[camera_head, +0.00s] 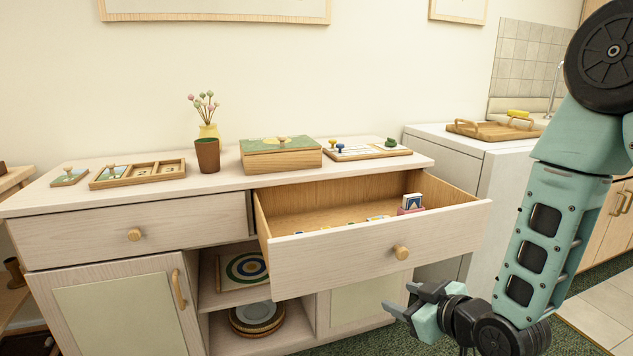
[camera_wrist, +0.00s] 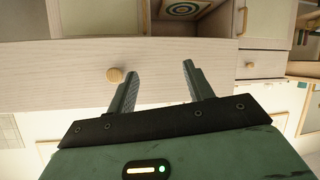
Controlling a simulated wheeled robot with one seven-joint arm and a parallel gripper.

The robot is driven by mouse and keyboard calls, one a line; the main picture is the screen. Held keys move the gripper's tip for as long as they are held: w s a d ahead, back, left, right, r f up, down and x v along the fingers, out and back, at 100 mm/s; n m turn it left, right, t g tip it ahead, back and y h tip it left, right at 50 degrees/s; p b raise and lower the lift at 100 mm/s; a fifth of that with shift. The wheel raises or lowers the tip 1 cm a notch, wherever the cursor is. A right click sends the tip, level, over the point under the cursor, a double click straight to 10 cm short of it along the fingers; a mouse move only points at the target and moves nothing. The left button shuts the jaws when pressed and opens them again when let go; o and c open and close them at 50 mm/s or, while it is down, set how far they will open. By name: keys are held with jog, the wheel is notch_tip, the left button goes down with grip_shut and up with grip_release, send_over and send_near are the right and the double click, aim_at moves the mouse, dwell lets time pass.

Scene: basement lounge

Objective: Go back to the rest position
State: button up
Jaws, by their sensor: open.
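My gripper (camera_head: 398,301) is in front of the dresser, below and beside the round knob (camera_head: 401,253) of the pulled-out right drawer (camera_head: 350,250). It also shows in the wrist view (camera_wrist: 160,75), with its two fingers apart and nothing between them. In the wrist view the knob (camera_wrist: 115,75) is just left of the fingers, apart from them. The drawer stands open, with a small pink holder of cards (camera_head: 411,204) and a few coloured pieces inside.
The dresser top (camera_head: 222,182) holds a wooden box (camera_head: 280,160), a brown cup (camera_head: 207,155), a flower vase and trays. The left drawer (camera_head: 140,230) is shut. Stacked plates (camera_head: 256,316) lie on the low shelf. A white appliance (camera_head: 455,160) stands at right.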

jog(key=s+a+r+g+h, duration=0.1)
jog(key=s+r+g+h, duration=0.2)
jog(key=s, duration=0.6)
jog(key=s+a+r+g+h, duration=0.1)
jog(key=s+r+g, duration=0.3)
jog(key=s, duration=0.5)
jog(key=s+a+r+g+h, duration=0.15)
jog(key=s+g, duration=0.25)
jog(key=s, duration=0.5)
notch_tip(320, 180, up, 23)
jog(key=p, duration=2.3)
jog(key=shift+w+f+g, duration=0.15)
jog(key=shift+g, duration=0.15)
